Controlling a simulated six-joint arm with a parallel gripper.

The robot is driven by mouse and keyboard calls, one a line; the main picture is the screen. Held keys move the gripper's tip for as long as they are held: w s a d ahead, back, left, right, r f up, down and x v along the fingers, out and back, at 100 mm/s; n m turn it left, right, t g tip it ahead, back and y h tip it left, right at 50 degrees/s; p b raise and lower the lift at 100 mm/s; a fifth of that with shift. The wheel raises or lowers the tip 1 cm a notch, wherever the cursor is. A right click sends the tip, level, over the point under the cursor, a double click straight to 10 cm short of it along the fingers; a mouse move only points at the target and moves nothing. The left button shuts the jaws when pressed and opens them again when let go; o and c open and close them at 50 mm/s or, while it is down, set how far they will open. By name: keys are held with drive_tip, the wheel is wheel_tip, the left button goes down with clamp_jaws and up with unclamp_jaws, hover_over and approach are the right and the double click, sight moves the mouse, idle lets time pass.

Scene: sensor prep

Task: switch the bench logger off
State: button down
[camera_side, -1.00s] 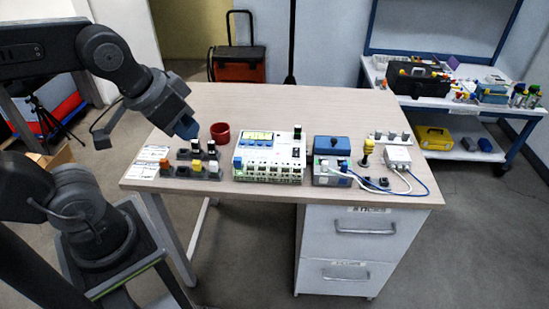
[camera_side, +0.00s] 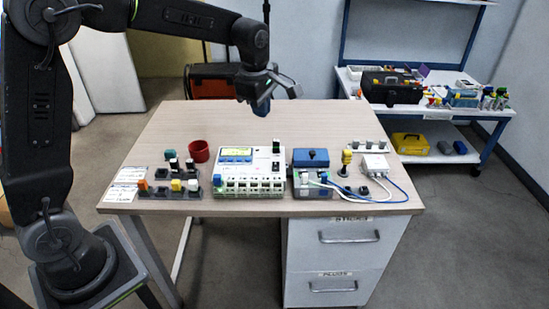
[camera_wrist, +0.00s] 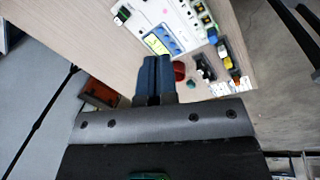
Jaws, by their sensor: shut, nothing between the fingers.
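The white bench logger (camera_side: 228,171) stands in the middle of the table, with a lit yellow and blue display and a row of terminals along its front. A small black switch (camera_side: 276,165) is on its right part, with a dark upright piece behind it; its setting is too small to read. The logger also shows at the top of the wrist view (camera_wrist: 178,15), with a black part (camera_wrist: 122,16) at its left end. My gripper (camera_side: 262,108) hangs above the table behind the logger, apart from it. Its blue fingers (camera_wrist: 155,60) are together and empty.
A red cup (camera_side: 199,152) and a rack of coloured plugs (camera_side: 168,192) stand left of the logger. A blue-topped box (camera_side: 311,158), a yellow-topped post (camera_side: 346,158) and a cabled white box (camera_side: 374,165) stand right. The table's back is clear.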

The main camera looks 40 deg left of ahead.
sight(274, 164)
drive_tip(key=w+a+f+n+g, duration=0.1)
drive_tip(key=w+f+n, duration=0.4)
drive_tip(key=f, duration=0.1)
drive_tip(key=shift+w+a+f+n, duration=0.15)
drive_tip(key=shift+w+f+n, duration=0.2)
drive_tip(key=shift+w+n, duration=0.05)
drive_tip(key=f, duration=0.9)
drive_tip(key=w+a+f, duration=0.1)
drive_tip(key=f, duration=0.4)
drive_tip(key=shift+w+a, duration=0.1)
drive_tip(key=shift+f, duration=0.4)
